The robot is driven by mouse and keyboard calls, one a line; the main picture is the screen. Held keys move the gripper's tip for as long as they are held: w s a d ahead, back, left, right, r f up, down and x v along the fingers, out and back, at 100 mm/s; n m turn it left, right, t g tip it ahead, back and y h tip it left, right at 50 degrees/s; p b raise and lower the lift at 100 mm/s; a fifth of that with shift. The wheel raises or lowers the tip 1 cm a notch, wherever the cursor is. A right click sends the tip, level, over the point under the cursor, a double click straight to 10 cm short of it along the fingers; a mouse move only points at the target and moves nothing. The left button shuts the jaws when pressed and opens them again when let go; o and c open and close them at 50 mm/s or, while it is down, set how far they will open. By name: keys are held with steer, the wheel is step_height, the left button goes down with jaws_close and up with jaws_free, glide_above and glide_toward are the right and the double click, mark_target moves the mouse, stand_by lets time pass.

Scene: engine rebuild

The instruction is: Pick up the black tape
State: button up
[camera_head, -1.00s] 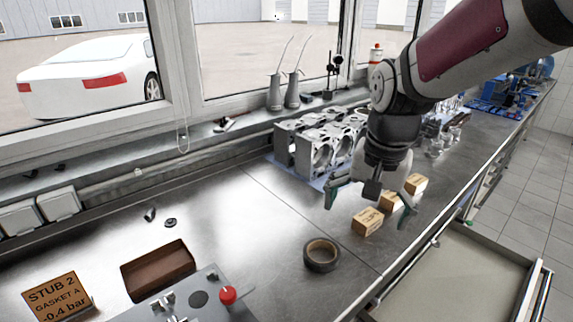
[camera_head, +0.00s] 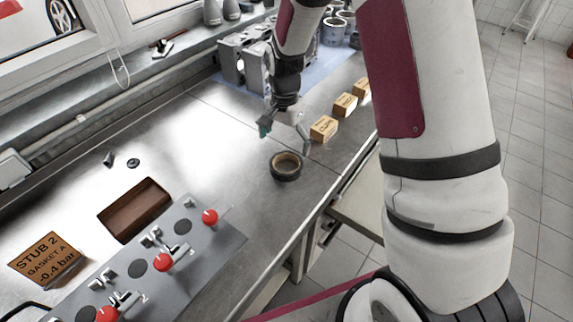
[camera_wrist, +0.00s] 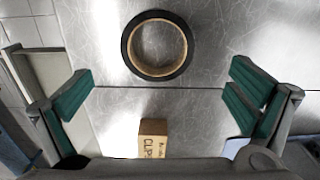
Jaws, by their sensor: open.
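The black tape (camera_head: 286,166) is a roll with a brown inner core, lying flat on the metal bench. In the wrist view the tape (camera_wrist: 157,45) sits at the top centre, beyond the fingertips and between their lines. My gripper (camera_head: 284,132) is open and empty above the bench, just behind the tape in the head view. Its green-padded fingers stand wide apart in the wrist view (camera_wrist: 160,92). I see no contact between the fingers and the tape.
Small cardboard boxes (camera_head: 323,129) stand in a row to the right of my gripper. One box (camera_wrist: 153,139) shows between my fingers. Grey engine blocks (camera_head: 243,62) stand behind. A control panel with red knobs (camera_head: 225,236) and a brown tray (camera_head: 166,198) are at the left front.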

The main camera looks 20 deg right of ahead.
mark_target(286, 169)
step_height(286, 169, down, 2)
steer(key=shift+f, duration=0.15)
steer(key=f, duration=0.2)
steer(key=f+p, duration=0.1)
steer(key=f, duration=0.1)
steer(key=shift+s+d+f+p, duration=0.1)
steer(key=shift+s+p, duration=0.1)
steer(key=shift+p, duration=0.1)
steer(key=shift+w+f, duration=0.1)
steer(key=shift+f, duration=0.35)
steer(key=c, duration=1.2)
